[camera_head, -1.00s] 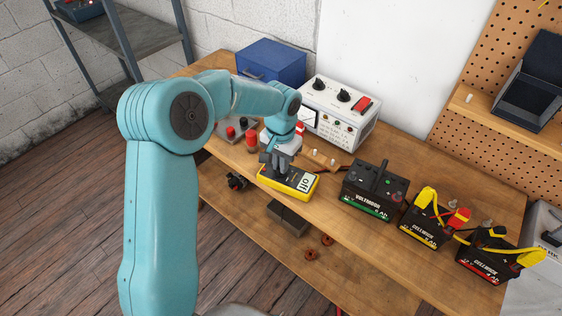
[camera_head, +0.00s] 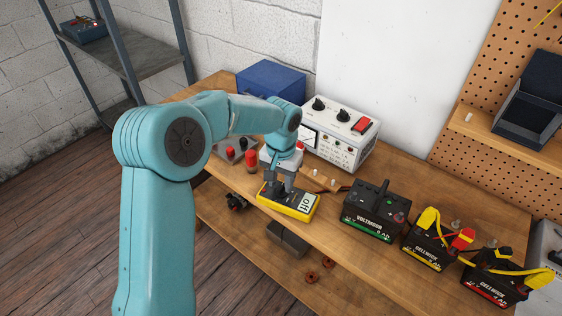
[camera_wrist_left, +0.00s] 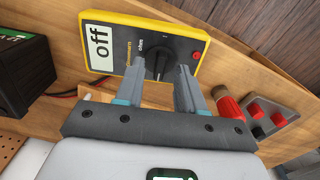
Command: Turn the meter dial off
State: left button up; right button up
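The yellow and black meter (camera_head: 290,203) lies flat near the front edge of the wooden bench. Its white display reads "off" in the wrist view (camera_wrist_left: 98,47). Its black dial (camera_wrist_left: 156,64) shows between the fingers of my left gripper (camera_wrist_left: 160,72), with the pointer towards the middle of the meter's face. The left gripper (camera_head: 280,190) points down over the meter's dial end. Its fingers are apart, on either side of the dial, with a visible gap around the knob. I cannot tell how far above the face the tips are. The right gripper is not in view.
A white instrument box (camera_head: 340,135) and a blue box (camera_head: 270,80) stand behind. A black battery (camera_head: 375,210) sits right of the meter, with two more batteries further right. A red post (camera_head: 251,161) stands left of the gripper. The bench's front edge is close to the meter.

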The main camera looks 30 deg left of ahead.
aim_at(281, 186)
pick_arm(q)
notch_tip(281, 186, up, 15)
jog(key=shift+r, duration=0.15)
dwell(0.6)
